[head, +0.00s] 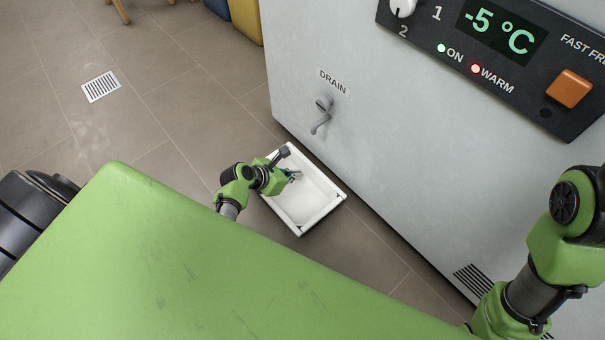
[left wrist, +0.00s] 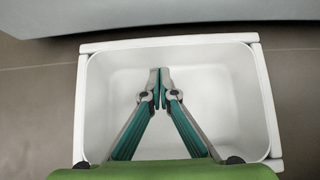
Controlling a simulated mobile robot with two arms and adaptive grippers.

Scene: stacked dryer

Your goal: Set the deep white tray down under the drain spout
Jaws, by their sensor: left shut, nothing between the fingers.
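The deep white tray (head: 318,200) sits on the floor close to the base of the grey machine. It also fills the left wrist view (left wrist: 215,90). The drain spout (head: 321,118) sticks out of the machine's side under the DRAIN label. In the head view the spout lies above the tray's far end; I cannot tell whether it is directly over the tray. My left gripper (head: 295,175) is over the tray's opening, and its fingertips (left wrist: 160,75) meet with nothing between them. My right arm shows at the right; its gripper is out of frame.
The machine's side wall (head: 390,180) rises beside the tray, with a narrow strip of floor between. A floor grate (head: 101,87) lies far left. A blue and a yellow bin (head: 246,20) and wooden legs stand at the back.

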